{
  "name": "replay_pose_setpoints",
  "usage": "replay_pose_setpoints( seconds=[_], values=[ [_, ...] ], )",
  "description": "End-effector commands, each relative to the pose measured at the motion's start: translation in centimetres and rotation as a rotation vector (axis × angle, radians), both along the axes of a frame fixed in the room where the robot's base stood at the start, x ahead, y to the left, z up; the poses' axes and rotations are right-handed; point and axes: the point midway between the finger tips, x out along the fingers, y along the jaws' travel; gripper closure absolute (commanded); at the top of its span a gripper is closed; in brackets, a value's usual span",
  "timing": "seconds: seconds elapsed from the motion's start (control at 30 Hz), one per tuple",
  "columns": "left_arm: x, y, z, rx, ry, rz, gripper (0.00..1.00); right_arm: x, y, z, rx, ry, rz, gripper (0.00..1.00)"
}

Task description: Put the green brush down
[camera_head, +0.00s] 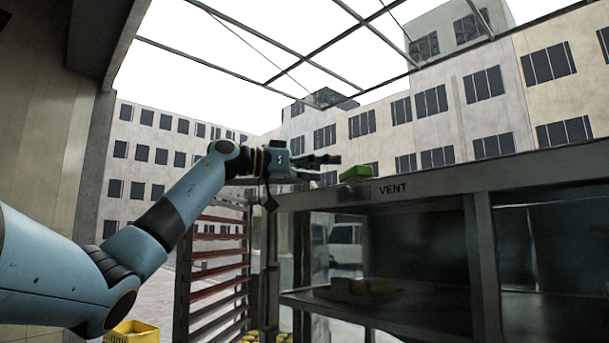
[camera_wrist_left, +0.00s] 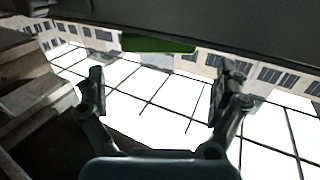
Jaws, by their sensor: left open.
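The green brush (camera_head: 356,173) lies on the top edge of the grey metal cabinet (camera_head: 440,182), close to the word VENT. My left gripper (camera_head: 332,167) is just to the left of the brush in the head view, at about its height, with its fingers apart. In the left wrist view the open fingers (camera_wrist_left: 160,92) have nothing between them. The brush (camera_wrist_left: 158,44) shows there as a green strip beyond the fingertips, against the dark cabinet edge. It is apart from the fingers. My right gripper is in neither view.
Below the cabinet top is an open shelf (camera_head: 400,312) with something on it, too dark to make out. A rack (camera_head: 215,262) with red-edged shelves stands to the left. A yellow crate (camera_head: 132,332) is at the lower left.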

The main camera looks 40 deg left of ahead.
Motion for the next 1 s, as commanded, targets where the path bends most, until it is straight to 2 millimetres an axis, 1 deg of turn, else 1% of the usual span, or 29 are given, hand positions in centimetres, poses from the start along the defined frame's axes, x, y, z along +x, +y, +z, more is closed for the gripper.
replay_pose_setpoints(
  seconds=[0.03,0.1,0.2,0.3,0.47,1.0],
  values=[
    [-0.9,0.8,-0.6,0.005,0.001,0.006,0.0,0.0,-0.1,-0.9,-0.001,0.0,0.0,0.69],
    [-2.2,1.4,-0.5,0.005,0.0,0.004,0.0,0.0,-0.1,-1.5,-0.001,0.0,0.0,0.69],
    [-3.5,2.3,-0.5,0.002,0.002,0.003,0.0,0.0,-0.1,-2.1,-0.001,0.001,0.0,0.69],
    [-4.4,2.7,-0.2,0.001,0.0,0.001,0.0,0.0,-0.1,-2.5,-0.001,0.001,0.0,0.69],
    [-4.9,2.9,0.0,-0.001,0.001,-0.001,0.0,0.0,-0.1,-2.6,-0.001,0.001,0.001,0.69],
    [-4.9,2.9,0.0,-0.001,0.0,-0.001,0.0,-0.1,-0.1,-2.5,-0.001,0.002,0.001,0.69]
  ],
)
